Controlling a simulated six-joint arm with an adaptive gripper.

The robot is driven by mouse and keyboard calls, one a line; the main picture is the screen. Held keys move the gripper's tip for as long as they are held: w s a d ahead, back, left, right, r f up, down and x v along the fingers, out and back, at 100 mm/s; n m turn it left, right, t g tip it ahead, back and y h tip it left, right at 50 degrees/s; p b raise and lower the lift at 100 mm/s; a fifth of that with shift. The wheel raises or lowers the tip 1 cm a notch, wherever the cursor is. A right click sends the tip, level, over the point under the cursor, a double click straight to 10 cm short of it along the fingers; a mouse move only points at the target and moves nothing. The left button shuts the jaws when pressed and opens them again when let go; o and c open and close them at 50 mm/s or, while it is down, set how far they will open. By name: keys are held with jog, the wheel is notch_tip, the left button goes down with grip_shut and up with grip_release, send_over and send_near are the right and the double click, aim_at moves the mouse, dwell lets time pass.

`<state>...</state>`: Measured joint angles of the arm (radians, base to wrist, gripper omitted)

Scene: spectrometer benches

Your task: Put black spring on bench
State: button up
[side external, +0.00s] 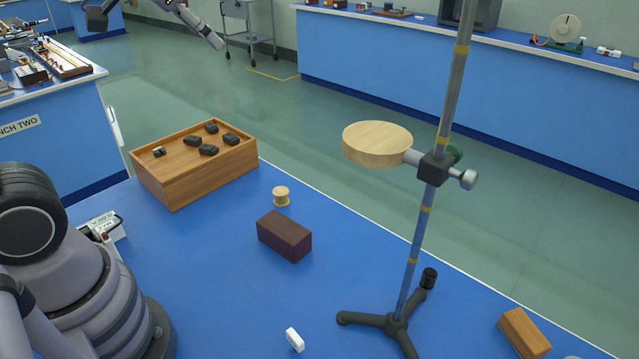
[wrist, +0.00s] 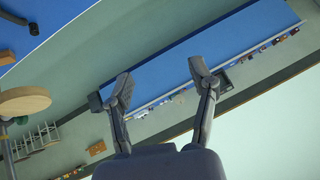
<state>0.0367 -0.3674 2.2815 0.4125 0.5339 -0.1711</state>
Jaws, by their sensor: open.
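A small black upright cylinder (side external: 429,278) stands at one foot of the tripod stand; it looks like the black spring, but coils are too small to make out. A small black cylinder also shows at the top left of the wrist view (wrist: 34,28). The blue bench top (side external: 220,290) lies under the stand and has bare areas. My gripper (wrist: 161,83) is open and empty in the wrist view, its two fingers spread against the distant room. A grey arm end (side external: 190,20) shows at the top left of the side view, well away from the black cylinder.
A tall stand pole (side external: 421,225) holds a round wooden platform (side external: 377,144). A wooden box (side external: 200,178) carries several black pieces. A spool (side external: 281,196), a dark brown block (side external: 284,237), a white piece (side external: 294,340) and a wooden block (side external: 523,333) are spread about.

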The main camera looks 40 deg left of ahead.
jog(key=s+d+f+g+h, duration=0.1)
jog(key=s+f, duration=0.1)
jog(key=s, duration=0.5)
jog(key=s+d+f+n+g+h, duration=0.1)
jog(key=s+f, duration=0.1)
jog(key=s, duration=0.6)
jog(key=shift+d+f+n+g, duration=0.3)
jog(key=shift+d+f+g, duration=0.05)
jog(key=shift+d+g, duration=0.05)
